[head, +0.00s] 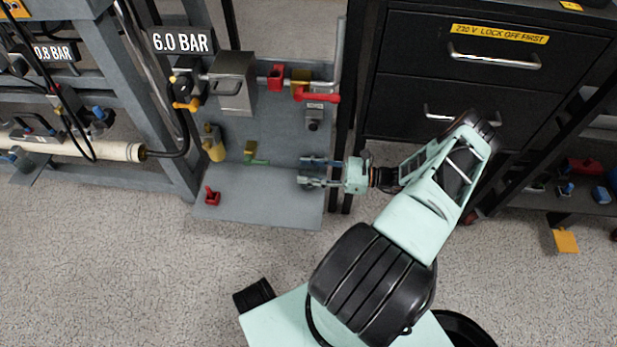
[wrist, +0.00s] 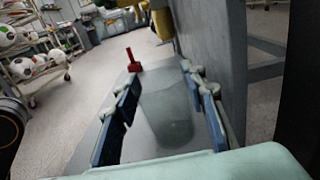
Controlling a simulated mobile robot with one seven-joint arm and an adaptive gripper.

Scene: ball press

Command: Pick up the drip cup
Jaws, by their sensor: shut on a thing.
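The drip cup (wrist: 166,112) is a clear, see-through cup between the blue finger pads in the wrist view. My gripper (wrist: 160,85) is shut on it, with a finger on each side. In the head view my gripper (head: 304,171) reaches left over the right part of the grey lower plate. The cup is too faint to make out there. I cannot tell whether its base touches the plate.
The grey plate (head: 262,205) has a red handled part (head: 212,196) at its left end. Behind it the upright panel (head: 285,135) carries a yellow part (head: 214,144), a green-handled valve (head: 253,155) and a grey box (head: 234,84). Black drawers (head: 445,85) stand right.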

